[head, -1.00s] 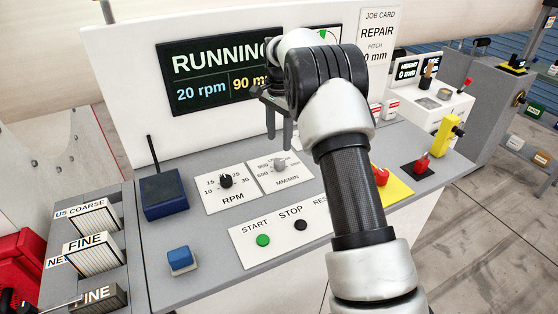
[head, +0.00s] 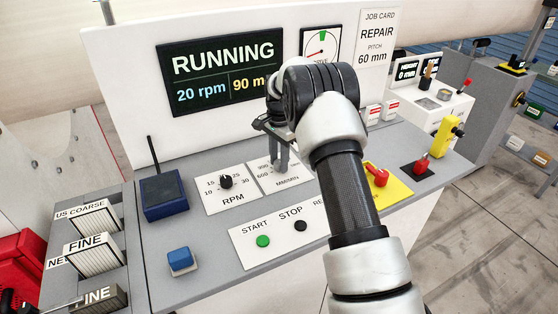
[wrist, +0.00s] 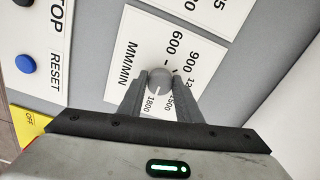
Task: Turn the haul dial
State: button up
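The haul dial is a grey knob (wrist: 160,79) on a white plate (wrist: 130,62) marked MM/MIN, with printed numbers including 600, 900 and 1800. In the wrist view my gripper (wrist: 160,84) has one finger on each side of the knob, close against it, with no clear gap. In the head view my gripper (head: 281,163) reaches down to the MM/MIN plate (head: 291,182), and its fingers mostly hide the knob. The display (head: 221,73) reads RUNNING, 20 rpm and 90 m; my arm covers its right edge.
The black RPM knob (head: 226,181) stands just left of the haul plate. In front are the green START button (head: 263,240) and black STOP button (head: 300,226). A red knob (head: 377,175) on yellow is to the right. A dark blue radio (head: 164,195) stands left.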

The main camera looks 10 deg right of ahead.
jog(key=c, duration=0.5)
jog(key=n, duration=0.8)
jog(key=shift+r+b, duration=0.1)
jog(key=shift+b, duration=0.2)
jog(key=shift+n, duration=0.5)
jog(key=o, duration=1.1)
jog(key=shift+c, duration=0.2)
